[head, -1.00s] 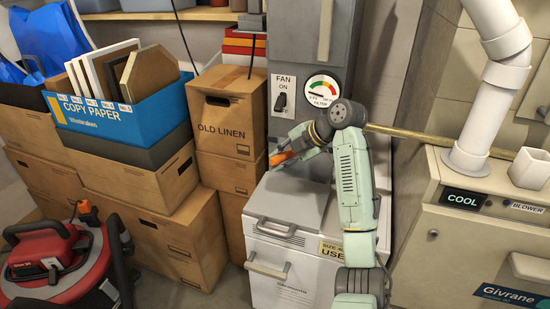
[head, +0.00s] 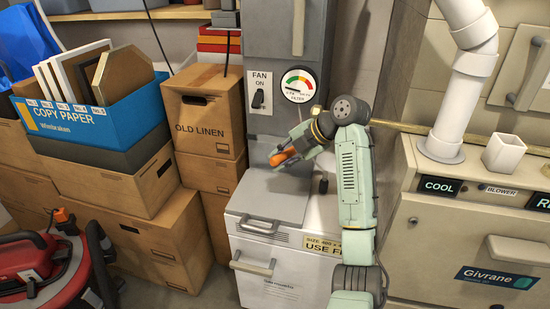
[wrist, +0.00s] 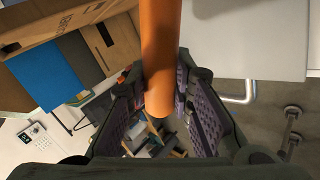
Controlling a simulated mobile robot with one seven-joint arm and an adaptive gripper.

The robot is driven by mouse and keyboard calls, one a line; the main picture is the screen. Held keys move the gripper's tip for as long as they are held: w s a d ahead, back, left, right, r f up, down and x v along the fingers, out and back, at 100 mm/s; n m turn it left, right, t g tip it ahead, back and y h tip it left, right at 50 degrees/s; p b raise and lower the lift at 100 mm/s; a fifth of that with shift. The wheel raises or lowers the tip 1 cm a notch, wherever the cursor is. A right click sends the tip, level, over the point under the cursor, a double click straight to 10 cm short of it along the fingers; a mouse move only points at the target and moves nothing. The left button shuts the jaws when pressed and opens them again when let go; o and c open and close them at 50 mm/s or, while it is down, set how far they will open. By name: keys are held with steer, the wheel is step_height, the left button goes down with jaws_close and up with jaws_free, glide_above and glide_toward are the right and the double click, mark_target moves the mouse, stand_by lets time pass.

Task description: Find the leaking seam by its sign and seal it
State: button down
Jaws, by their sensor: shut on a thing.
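My gripper (head: 291,151) is shut on an orange cylinder (head: 282,157), held above the top of the pale grey cabinet. The orange cylinder also runs between both fingers in the wrist view (wrist: 160,60). A white jointed pipe (head: 462,85) rises from the beige unit at the right, with visible collar seams. A grey metal duct (head: 285,45) stands behind my arm. I cannot make out a leak sign on any seam. My arm hides part of the duct's lower area.
The FAN ON switch (head: 258,98) and filter gauge (head: 298,85) are on the duct. Stacked cartons (head: 208,115) and a red machine (head: 35,265) crowd the left. The pale grey cabinet (head: 265,285) stands in front; the beige unit (head: 450,235) and white cup (head: 503,153) are at right.

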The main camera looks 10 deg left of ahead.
stand_by(0.4)
steer(key=shift+w+a, duration=0.1)
steer(key=shift+a, duration=2.05)
steer(key=shift+d, duration=0.1)
steer(key=shift+d, duration=2.2)
steer(key=shift+a, duration=0.15)
steer(key=a, duration=0.4)
steer(key=shift+a, duration=0.15)
